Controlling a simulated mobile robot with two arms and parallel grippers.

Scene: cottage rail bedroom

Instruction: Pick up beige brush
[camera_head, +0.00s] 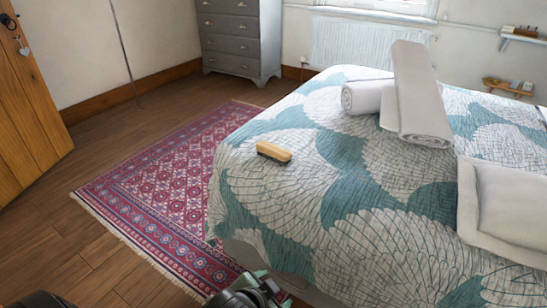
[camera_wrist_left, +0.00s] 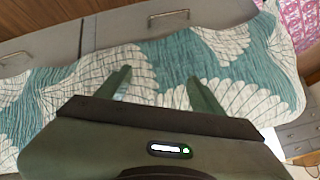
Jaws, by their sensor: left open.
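The beige brush (camera_head: 274,151) has a light wooden top and dark bristles underneath. It lies on the patterned teal and white bedspread (camera_head: 290,190), near the bed's left edge, in the head view. My left gripper shows in the left wrist view (camera_wrist_left: 157,84) with its two green fingers apart and nothing between them. The bedspread and the bed's grey side lie beyond the fingers. A dark and green part of my arm shows at the bottom of the head view, well below the brush. The brush is not visible in the left wrist view. My right gripper is not visible.
Rolled white towels (camera_head: 415,95) lie on the bed beyond the brush, and folded white linen (camera_head: 505,210) lies at the right. A red rug (camera_head: 160,190) covers the floor left of the bed. A grey dresser (camera_head: 235,40) stands behind. The bedspread around the brush is clear.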

